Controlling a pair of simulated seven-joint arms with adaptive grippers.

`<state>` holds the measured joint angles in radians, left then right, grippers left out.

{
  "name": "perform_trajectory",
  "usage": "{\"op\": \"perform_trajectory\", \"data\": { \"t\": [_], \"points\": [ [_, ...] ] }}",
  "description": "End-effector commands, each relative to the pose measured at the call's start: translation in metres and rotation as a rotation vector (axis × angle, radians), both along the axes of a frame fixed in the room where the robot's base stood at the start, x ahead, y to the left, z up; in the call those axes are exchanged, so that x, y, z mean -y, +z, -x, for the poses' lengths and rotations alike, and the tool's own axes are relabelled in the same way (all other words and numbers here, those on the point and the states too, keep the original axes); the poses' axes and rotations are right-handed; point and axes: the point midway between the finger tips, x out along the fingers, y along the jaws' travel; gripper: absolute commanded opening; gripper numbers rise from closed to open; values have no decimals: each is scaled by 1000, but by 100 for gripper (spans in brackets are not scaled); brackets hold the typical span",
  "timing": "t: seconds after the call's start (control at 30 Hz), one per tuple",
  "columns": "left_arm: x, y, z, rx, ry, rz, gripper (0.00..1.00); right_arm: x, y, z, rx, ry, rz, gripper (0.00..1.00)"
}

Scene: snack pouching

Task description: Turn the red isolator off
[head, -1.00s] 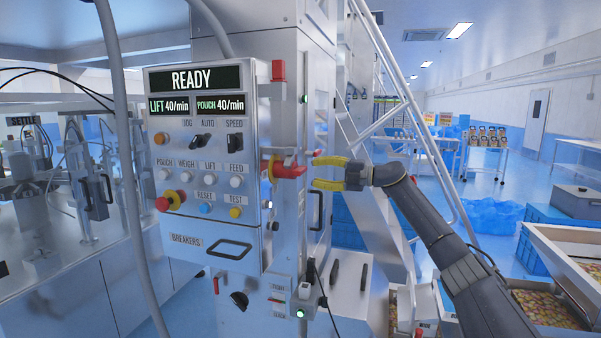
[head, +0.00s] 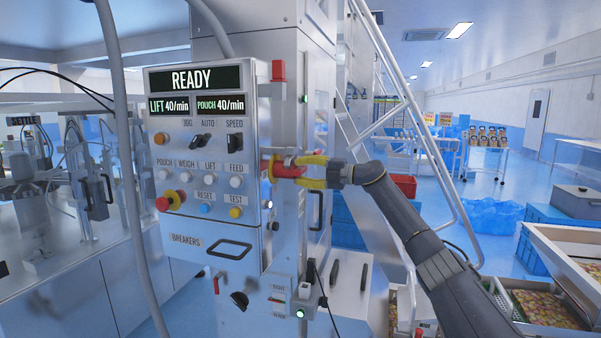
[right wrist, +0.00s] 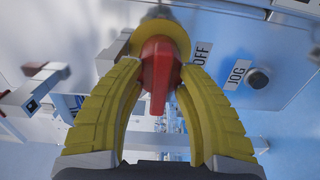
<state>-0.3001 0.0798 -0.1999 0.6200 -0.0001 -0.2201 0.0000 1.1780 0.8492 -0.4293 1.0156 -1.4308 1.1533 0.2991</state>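The red isolator (head: 287,171) is a red rotary handle on a yellow round plate, on the right side of the grey control cabinet (head: 220,258). In the right wrist view the red handle (right wrist: 157,75) points down the picture, with an OFF label (right wrist: 202,54) to its right. My right gripper (head: 304,171) has yellow ribbed fingers, one on each side of the handle. The fingers look spread, with the handle between their tips; whether either finger touches it is hard to tell. My left gripper is not in view.
A READY display (head: 195,78) and several buttons fill the cabinet front. A black JOG knob (right wrist: 258,78) shows in the right wrist view. A slanted metal rail (head: 410,105) rises behind my right arm. A grey hose (head: 121,150) hangs at the left.

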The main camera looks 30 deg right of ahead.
Motion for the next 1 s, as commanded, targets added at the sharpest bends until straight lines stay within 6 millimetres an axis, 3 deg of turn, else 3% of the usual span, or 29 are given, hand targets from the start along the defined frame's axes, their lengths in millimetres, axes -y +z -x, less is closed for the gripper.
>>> {"op": "perform_trajectory", "data": {
  "t": [0.03, 0.27, 0.67, 1.0],
  "points": [
    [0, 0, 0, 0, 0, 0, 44, 0, 0, 0, 0, 0, 0, 27],
    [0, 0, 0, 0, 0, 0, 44, 0, 0, 0, 0, 0, 0, 0],
    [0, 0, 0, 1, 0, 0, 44, 0, 0, 0, -22, 0, -26, 0],
    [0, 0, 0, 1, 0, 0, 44, 0, 1, 0, -172, 0, -203, 0]
  ]
}}
